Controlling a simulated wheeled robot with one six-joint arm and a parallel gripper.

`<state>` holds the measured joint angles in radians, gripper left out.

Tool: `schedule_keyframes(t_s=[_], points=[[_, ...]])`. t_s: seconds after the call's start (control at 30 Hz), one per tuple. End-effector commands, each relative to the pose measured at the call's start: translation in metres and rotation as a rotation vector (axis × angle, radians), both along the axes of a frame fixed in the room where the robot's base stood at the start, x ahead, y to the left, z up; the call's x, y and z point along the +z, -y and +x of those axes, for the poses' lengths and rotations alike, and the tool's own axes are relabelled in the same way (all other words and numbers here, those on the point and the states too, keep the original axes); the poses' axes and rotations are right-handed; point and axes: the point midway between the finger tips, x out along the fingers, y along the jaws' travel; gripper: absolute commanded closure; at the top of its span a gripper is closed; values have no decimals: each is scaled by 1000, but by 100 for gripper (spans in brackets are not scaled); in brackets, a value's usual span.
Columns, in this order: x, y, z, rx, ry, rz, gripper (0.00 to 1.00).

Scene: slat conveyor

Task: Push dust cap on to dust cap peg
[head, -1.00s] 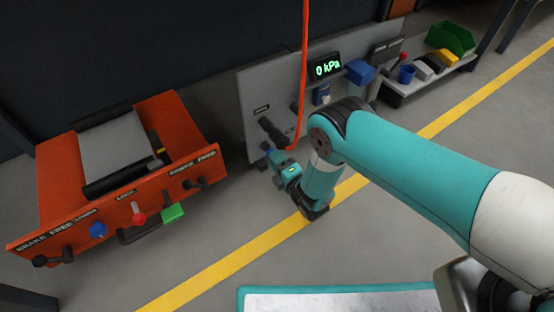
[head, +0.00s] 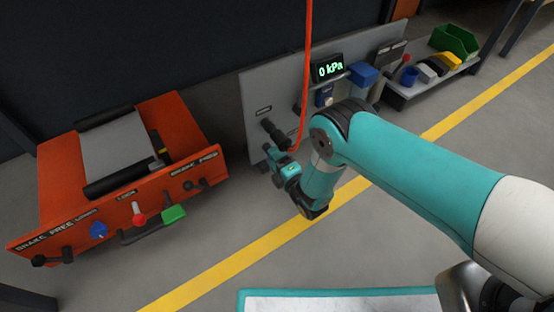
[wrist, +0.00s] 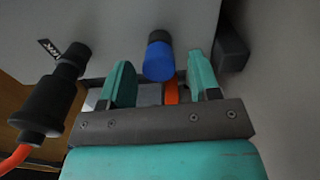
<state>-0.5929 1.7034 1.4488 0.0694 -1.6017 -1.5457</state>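My gripper (wrist: 160,82) is open, with its two teal fingers apart. A blue dust cap (wrist: 158,64) with a dark grey end shows between the fingertips in the wrist view, with a visible gap on either side. The dark end lies toward the grey panel (wrist: 140,22). I cannot tell whether that dark part is the peg or part of the cap, or how far the cap is seated. In the head view my gripper (head: 285,164) is low at the panel's front, below the black hose connector (head: 273,132); the cap cannot be made out there.
The black connector (wrist: 50,98), with its orange hose, stands close left of my gripper. A dark block (wrist: 232,50) is right of the fingers. An orange cart (head: 190,155) with levers stands left. A gauge (head: 328,68) reads 0 kPa. A low shelf (head: 430,85) with bins is right.

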Motion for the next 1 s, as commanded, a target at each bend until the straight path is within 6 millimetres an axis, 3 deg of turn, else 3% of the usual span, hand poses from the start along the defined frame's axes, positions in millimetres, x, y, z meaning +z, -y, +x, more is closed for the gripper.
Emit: schedule_keyframes(t_s=[0.23,0.37,0.8,1.0], points=[[1,2,-2,0,-1,-1,43],[2,10,-14,0,-5,-2,43],[3,69,-101,0,-5,-3,43],[2,89,-131,0,-2,-2,43]])
